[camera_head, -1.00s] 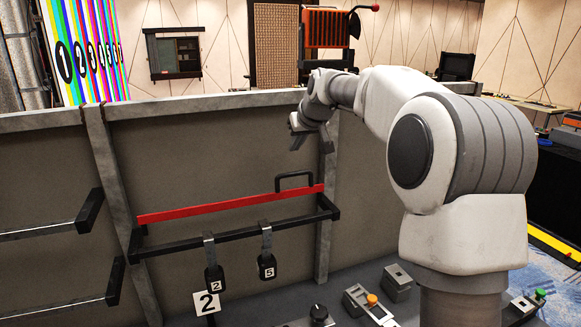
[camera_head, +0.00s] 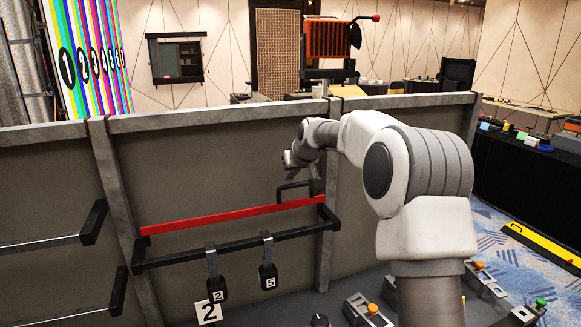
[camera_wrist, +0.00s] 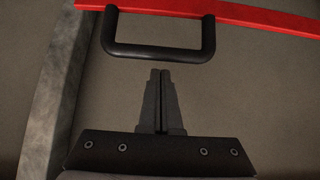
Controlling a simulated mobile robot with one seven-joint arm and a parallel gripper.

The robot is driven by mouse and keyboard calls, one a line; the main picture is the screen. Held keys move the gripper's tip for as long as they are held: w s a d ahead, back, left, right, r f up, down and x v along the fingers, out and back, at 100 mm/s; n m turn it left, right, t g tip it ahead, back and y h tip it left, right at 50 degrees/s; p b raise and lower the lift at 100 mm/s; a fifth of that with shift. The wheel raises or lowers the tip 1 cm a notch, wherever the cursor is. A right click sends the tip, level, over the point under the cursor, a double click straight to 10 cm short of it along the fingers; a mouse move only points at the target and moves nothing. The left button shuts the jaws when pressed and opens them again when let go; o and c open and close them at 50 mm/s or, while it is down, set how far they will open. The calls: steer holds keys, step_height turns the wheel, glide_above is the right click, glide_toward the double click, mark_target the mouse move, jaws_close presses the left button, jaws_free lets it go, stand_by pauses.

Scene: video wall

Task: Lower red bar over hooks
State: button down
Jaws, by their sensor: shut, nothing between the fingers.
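The red bar (camera_head: 235,214) slopes slightly across the panel, raised above a dark rail (camera_head: 225,249). Its black handle (camera_head: 294,190) stands up at the right end. In the wrist view the handle (camera_wrist: 158,50) hangs from the red bar (camera_wrist: 262,17) near the top. My gripper (camera_wrist: 160,72) is shut and empty, its fingertips just short of the handle and apart from it. In the head view my gripper (camera_head: 290,170) is just above the handle. Two hooks, one tagged 2 (camera_head: 217,285) and one tagged 5 (camera_head: 268,272), hang on the dark rail below the bar.
A grey upright post (camera_head: 330,200) stands right beside the bar's right end. Other dark rails (camera_head: 92,222) project at the left. A bench below has a box with an orange button (camera_head: 371,312).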

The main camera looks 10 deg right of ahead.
steer(key=shift+s+d+f, duration=0.1)
steer(key=shift+s+d, duration=0.1)
steer(key=shift+s, duration=0.95)
steer(key=shift+s+f+b, duration=0.1)
steer(key=shift+f+b, duration=0.1)
steer(key=shift+b, duration=0.45)
steer(key=shift+s, duration=0.1)
steer(key=shift+s+d+r+t+b, duration=0.1)
steer(key=shift+t+b, duration=0.2)
steer(key=shift+b, duration=0.3)
